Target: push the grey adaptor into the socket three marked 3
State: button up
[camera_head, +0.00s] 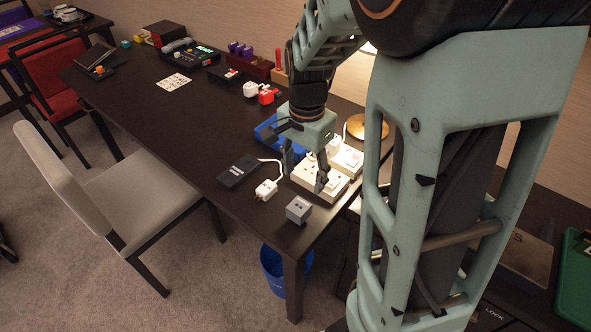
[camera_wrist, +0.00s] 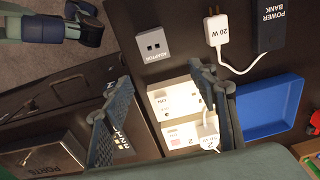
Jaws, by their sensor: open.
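The grey adaptor (camera_head: 298,209) stands on the dark table near its front right corner. It also shows in the wrist view (camera_wrist: 152,45), labelled ADAPTOR, with two dark slots on its face. My gripper (camera_head: 304,172) is open and empty above the white socket blocks (camera_head: 335,186), apart from the adaptor. In the wrist view, my gripper's two fingers (camera_wrist: 160,78) spread either side of the socket blocks (camera_wrist: 172,103), and the adaptor lies beyond the fingertips. One block carries a 2 and holds a white plug (camera_wrist: 208,132). I cannot make out the 3 mark; a finger hides part of the blocks.
A white 20 W charger (camera_head: 266,189) and a black power bank (camera_head: 238,171) lie left of the adaptor. A blue tray (camera_wrist: 268,107) is beside the blocks. A brass lamp base (camera_head: 369,127) stands behind. The table's front edge is close to the adaptor.

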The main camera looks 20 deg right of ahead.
aim_at(299, 206)
jog(key=shift+s+a+f+g, duration=0.3)
jog(key=shift+s+a+f, duration=0.05)
jog(key=shift+s+f, duration=0.4)
notch_tip(299, 206, down, 6)
jog(key=shift+a+r+b, duration=0.1)
jog(key=shift+r+b, duration=0.15)
jog(key=shift+b, duration=0.4)
jog(key=f, duration=0.3)
jog(key=f+b, duration=0.1)
jog(key=f, duration=0.1)
jog(key=shift+w+a+f, duration=0.1)
jog(key=shift+w+a, duration=0.05)
jog(key=shift+a, duration=0.15)
jog(key=shift+c, duration=0.7)
jog(key=c, duration=1.2)
